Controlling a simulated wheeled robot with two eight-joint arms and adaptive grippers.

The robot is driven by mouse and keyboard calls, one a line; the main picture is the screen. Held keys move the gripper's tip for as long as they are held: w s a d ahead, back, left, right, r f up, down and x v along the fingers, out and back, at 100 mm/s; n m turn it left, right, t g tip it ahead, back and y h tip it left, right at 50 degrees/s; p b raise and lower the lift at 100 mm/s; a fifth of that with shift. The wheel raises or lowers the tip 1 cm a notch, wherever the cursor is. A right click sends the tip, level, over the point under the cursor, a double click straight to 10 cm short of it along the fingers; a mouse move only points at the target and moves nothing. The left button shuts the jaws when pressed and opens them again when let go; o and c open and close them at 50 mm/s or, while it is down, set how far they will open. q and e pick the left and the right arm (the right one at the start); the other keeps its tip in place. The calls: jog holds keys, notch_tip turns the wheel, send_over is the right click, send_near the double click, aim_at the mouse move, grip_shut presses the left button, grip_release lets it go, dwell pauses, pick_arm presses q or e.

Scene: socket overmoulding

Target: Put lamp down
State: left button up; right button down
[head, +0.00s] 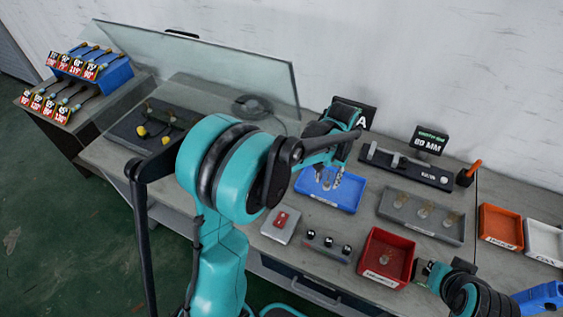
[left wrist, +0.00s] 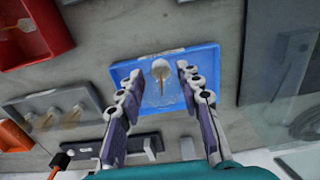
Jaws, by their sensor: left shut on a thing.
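My left gripper (head: 329,179) points down over the blue tray (head: 346,205). It is shut on a lamp (head: 326,184), a small pale bulb. In the left wrist view the lamp (left wrist: 160,69) shows between the two fingers (left wrist: 157,72), over the blue tray (left wrist: 204,59). I cannot tell whether the lamp touches the tray floor. My right gripper (head: 432,275) is at the lower right, beside the red tray (head: 370,267); its jaws are too small to judge.
A grey tray (head: 455,237) with several lamps is right of the blue tray. A black measuring bar (head: 405,168) lies behind it, with an 80 MM sign (head: 430,140). Orange (head: 500,240) and white (head: 545,258) bins are far right. A glass panel (head: 215,70) stands back left.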

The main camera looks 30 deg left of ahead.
pick_arm(q)
jog(key=a+f+b, duration=0.1)
jog(key=a+f, duration=0.2)
jog(key=s+a+f+b, duration=0.1)
jog(key=a+f+b, duration=0.1)
jog(key=a+f, duration=0.2)
jog(key=s+a+f+b, duration=0.1)
jog(key=a+f, duration=0.2)
jog(key=shift+a+f+b, duration=0.25)
jog(key=shift+a+b, duration=0.1)
jog(key=shift+a, duration=0.05)
jog(key=shift+r, duration=0.1)
jog(key=o, duration=0.6)
jog(key=shift+f, duration=0.2)
jog(key=o, duration=0.4)
jog(key=shift+r, duration=0.15)
